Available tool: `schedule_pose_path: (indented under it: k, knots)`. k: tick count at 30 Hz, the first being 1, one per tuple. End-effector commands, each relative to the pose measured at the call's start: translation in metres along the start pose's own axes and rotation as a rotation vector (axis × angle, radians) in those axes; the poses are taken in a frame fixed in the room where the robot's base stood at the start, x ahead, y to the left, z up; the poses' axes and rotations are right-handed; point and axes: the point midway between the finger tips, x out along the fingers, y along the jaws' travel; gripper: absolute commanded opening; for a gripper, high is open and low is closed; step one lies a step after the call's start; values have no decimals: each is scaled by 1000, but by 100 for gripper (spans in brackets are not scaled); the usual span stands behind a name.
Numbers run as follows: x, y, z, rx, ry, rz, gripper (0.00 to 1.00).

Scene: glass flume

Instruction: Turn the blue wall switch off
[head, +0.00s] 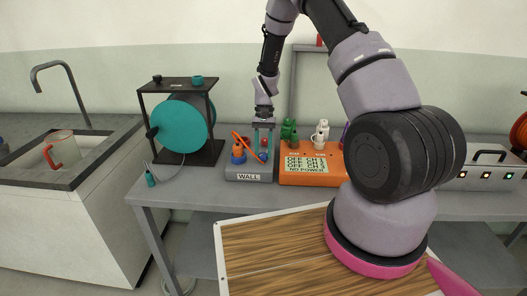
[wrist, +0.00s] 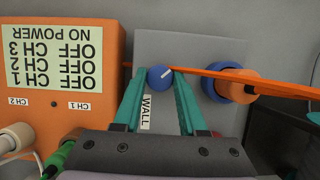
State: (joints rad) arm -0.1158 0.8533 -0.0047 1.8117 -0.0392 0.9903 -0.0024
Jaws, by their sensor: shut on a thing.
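The blue switch (wrist: 158,79) is a round knob with a white pointer line, on the grey WALL panel (wrist: 205,50) in the wrist view. The line slants toward the upper right of that view. My gripper (wrist: 159,75) has its two teal fingers on either side of the knob, shut on it. In the head view my gripper (head: 263,148) points down at the grey WALL box (head: 235,173); the knob is hard to make out there between the fingers. An orange plug (wrist: 236,86) sits in a blue socket beside the knob.
An orange cable (wrist: 215,72) runs from the plug past my fingertips. The orange channel box (head: 310,176) stands close by; its display reads OFF for the channels and NO POWER. A teal reel (head: 180,125) stands left, and a sink holds a jug (head: 62,148).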

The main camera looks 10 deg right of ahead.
Motion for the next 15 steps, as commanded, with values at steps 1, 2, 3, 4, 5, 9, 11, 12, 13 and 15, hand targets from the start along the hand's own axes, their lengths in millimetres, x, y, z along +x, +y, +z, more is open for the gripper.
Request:
schedule_pose_path:
  k: [1,2,3,4,5,9,11,12,13,15]
  knots:
    - [0,-1,-1,-42,2,16,0]
    - [0,-1,-1,-68,2,27,0]
    - [0,-1,-1,-103,3,42,0]
    - [0,-2,-1,-129,2,53,0]
    - [0,-2,0,-156,2,64,0]
    - [0,-2,0,-279,3,115,0]
    - [0,-3,0,-331,2,137,0]
    - [0,-3,0,-364,2,150,0]
    - [0,-3,0,-390,2,161,0]
    - [0,-4,0,-447,2,185,0]
